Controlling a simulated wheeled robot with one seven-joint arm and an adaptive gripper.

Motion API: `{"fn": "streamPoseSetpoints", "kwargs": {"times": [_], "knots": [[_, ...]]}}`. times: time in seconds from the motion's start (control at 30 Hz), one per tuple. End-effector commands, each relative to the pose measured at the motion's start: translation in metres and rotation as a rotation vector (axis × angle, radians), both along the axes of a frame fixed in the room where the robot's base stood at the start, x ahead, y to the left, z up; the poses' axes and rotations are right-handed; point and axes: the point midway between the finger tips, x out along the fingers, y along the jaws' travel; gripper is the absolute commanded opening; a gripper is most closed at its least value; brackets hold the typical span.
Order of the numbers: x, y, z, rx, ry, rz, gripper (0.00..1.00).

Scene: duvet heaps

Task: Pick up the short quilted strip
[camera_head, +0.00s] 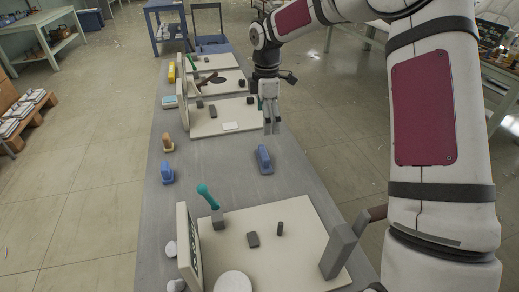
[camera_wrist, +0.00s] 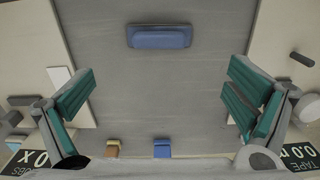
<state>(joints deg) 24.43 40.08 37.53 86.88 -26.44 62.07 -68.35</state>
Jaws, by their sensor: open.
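No piece with visible quilting can be made out, so I cannot tell which thing is the short quilted strip. A blue elongated piece (camera_head: 264,159) lies on the grey table, near its right edge in the head view. It also shows at the top middle of the wrist view (camera_wrist: 160,37). A flat white piece (camera_head: 230,126) lies on the nearer of the far boards; the wrist view shows it at left (camera_wrist: 60,78). My gripper (camera_head: 271,130) points down above the table, close to the blue piece in the picture. Its fingers (camera_wrist: 160,105) are wide apart with nothing between them.
A tan piece (camera_head: 167,143) and another blue piece (camera_head: 167,173) stand along the table's left edge. A near board (camera_head: 290,240) carries a teal-handled tool (camera_head: 207,196), small dark blocks and a grey upright (camera_head: 338,250). The grey table (camera_head: 215,160) between the boards is mostly clear.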

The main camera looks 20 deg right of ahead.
Motion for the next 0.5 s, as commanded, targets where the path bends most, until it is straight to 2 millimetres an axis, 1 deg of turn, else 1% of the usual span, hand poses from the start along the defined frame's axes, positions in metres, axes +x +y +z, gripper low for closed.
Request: {"fn": "streamPoseSetpoints", "kwargs": {"times": [0.17,0.3,0.4,0.5], "knots": [[0.0,0.0,-0.024,0.003,0.005,0.005,0.98],[0.0,0.0,-0.051,0.002,0.005,0.004,0.98],[0.0,0.0,-0.068,0.002,0.004,0.004,0.98],[0.0,0.0,-0.079,0.001,0.002,0.002,0.98]]}}
